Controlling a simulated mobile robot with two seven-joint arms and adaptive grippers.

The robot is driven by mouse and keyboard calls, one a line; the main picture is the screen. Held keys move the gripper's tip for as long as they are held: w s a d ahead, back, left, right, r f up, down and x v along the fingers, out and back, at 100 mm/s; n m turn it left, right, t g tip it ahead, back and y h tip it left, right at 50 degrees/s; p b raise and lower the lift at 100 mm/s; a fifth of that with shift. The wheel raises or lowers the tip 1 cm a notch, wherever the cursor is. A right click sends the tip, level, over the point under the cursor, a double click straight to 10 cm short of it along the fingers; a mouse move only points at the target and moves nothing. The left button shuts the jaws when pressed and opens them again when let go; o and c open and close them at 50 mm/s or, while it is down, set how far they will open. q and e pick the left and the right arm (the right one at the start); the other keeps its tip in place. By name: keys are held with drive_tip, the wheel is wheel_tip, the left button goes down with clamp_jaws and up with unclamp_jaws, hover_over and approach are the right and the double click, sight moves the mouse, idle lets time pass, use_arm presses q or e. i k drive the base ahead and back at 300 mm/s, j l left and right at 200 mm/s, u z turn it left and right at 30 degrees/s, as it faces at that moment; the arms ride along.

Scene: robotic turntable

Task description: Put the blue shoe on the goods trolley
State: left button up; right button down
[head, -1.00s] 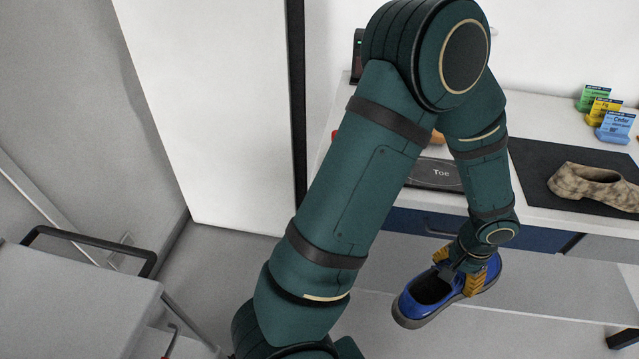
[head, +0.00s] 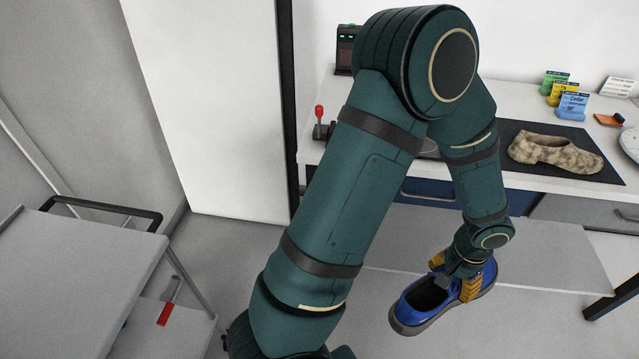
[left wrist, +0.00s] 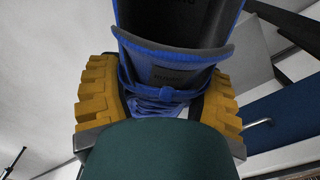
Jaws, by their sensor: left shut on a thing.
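The blue shoe (head: 432,298) hangs in the air in front of the workbench, held by my left gripper (head: 458,282). In the left wrist view the two yellow fingers of my left gripper (left wrist: 160,100) press on both sides of the shoe (left wrist: 175,75). The toe points down left in the head view, and part of the shoe is hidden by the gripper. The grey goods trolley (head: 75,265), with a dark handle, stands at the left, well apart from the shoe. Its visible top is bare. My right gripper is not in view.
A brown mottled shoe (head: 555,153) lies on a dark mat (head: 520,128) on the white bench. Several coloured cards stand behind it, including a blue one (head: 571,106). A red-knobbed lever (head: 319,112) is at the bench's left end. Floor is clear between bench and trolley.

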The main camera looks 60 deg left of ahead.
sight(43, 322)
drive_tip(key=k+l+u, duration=0.1)
drive_tip(key=l+u, duration=0.2)
drive_tip(key=k+l+u, duration=0.1)
drive_tip(key=u, duration=0.15)
drive_tip(key=l+u, duration=0.1)
drive_tip(key=u, duration=1.25)
